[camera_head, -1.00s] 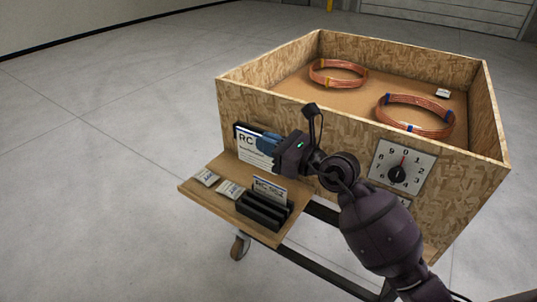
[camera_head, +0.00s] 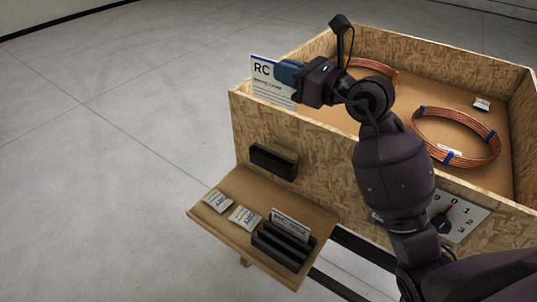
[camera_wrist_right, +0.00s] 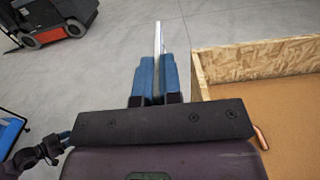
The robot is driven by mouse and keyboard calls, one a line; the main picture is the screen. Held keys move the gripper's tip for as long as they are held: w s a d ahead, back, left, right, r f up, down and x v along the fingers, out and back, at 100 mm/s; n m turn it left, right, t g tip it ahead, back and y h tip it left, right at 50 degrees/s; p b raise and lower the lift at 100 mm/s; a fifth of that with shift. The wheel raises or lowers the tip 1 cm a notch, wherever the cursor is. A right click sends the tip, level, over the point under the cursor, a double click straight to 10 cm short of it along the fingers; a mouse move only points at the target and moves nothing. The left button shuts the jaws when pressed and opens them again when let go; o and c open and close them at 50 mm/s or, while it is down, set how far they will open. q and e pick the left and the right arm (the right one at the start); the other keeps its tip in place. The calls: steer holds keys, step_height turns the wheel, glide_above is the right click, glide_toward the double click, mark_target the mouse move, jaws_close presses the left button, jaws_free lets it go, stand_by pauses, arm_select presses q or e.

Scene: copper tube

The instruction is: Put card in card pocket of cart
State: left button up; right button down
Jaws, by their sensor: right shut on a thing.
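My right gripper (camera_head: 288,74) is shut on a white card (camera_head: 265,82) with a blue edge and "RC" lettering, and holds it raised by the cart's upper left corner. In the right wrist view the card (camera_wrist_right: 158,40) shows edge-on between the blue fingers (camera_wrist_right: 156,78). The black card pocket (camera_head: 273,161) is on the front wall of the chipboard cart (camera_head: 320,165), below the card and apart from it. No card shows in the pocket. My left gripper is not in view.
A wooden shelf (camera_head: 225,235) below the pocket bears a black slotted rack (camera_head: 283,246) with another card (camera_head: 290,225) and two small packets, one (camera_head: 244,217) nearer the rack. Copper coils (camera_head: 455,137) lie inside the cart. A dial (camera_head: 447,215) is partly hidden by my arm.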

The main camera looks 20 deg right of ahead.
mark_target(295, 109)
steer(key=shift+w+f, duration=0.1)
steer(key=shift+f, duration=0.2)
steer(key=f, duration=0.2)
steer(key=f+b, duration=0.1)
steer(key=f, duration=0.3)
steer(key=shift+s+a+f+b, duration=0.1)
steer(key=shift+s+f+b, duration=0.15)
steer(key=shift+f+b, duration=0.1)
step_height(295, 109, down, 12)
steer(key=b, duration=0.3)
steer(key=shift+w+f, duration=0.1)
steer(key=shift+f+b, duration=0.4)
steer(key=shift+f, duration=0.2)
steer(key=c, duration=1.4)
jaws_free()
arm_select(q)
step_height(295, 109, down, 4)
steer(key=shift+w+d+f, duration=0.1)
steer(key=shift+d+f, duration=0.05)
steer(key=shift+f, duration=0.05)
arm_select(e)
steer(key=shift+o, duration=0.5)
